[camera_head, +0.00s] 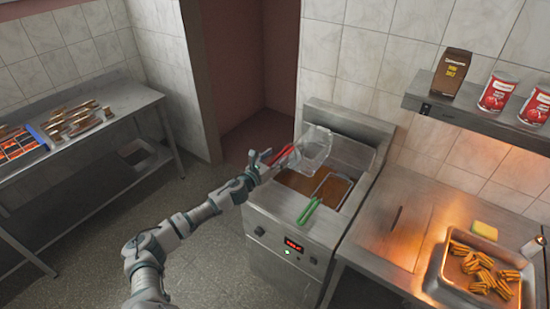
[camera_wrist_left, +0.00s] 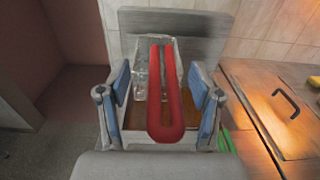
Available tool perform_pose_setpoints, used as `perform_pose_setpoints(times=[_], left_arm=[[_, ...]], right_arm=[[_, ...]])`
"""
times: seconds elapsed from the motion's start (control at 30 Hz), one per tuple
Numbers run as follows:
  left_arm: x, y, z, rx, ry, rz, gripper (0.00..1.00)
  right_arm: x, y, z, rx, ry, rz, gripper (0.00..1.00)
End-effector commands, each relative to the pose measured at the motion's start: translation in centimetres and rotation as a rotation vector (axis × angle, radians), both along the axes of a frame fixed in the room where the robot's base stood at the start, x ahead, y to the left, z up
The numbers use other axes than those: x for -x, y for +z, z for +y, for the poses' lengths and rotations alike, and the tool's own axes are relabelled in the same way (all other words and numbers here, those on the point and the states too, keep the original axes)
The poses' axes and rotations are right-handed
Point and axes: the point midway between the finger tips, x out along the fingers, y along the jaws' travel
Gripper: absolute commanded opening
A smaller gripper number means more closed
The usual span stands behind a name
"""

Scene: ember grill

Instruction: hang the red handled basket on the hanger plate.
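The red handle (camera_head: 284,154) belongs to a wire basket (camera_head: 316,146), which is above the left part of the fryer, close to the fryer's upright back plate (camera_head: 350,122). I cannot tell whether the basket is hooked on that plate. My left gripper (camera_head: 264,163) is at the outer end of the red handle. In the left wrist view, the handle (camera_wrist_left: 166,98) runs between the two blue-padded fingers (camera_wrist_left: 160,92), with a gap visible on each side, so the gripper looks open around it. The basket (camera_wrist_left: 152,72) shows beyond the handle. My right gripper is not in view.
A second basket with a green handle (camera_head: 308,211) sits in the fryer's right part. A counter with a tray of fries (camera_head: 441,277) is at the right, below a shelf (camera_head: 480,120) with cans. A steel table (camera_head: 100,135) stands at the left.

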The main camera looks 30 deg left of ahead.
Motion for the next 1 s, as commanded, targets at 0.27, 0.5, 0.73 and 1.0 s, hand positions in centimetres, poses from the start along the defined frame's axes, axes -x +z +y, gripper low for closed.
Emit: perform_pose_setpoints(times=[0.27, 0.5, 0.73, 1.0], left_arm=[[0.4, -0.2, 0.1, 0.000, 0.001, 0.004, 0.65], [4.2, -0.5, 0.6, -0.003, 0.000, 0.007, 0.65], [8.3, -0.5, 0.9, -0.001, 0.000, 0.007, 0.65], [11.0, -0.4, 1.2, 0.001, 0.001, 0.004, 0.65]], right_arm=[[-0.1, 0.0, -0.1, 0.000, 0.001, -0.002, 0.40], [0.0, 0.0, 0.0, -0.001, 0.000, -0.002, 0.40], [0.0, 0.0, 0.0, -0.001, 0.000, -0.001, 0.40], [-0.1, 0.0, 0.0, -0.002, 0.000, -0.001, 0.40]])
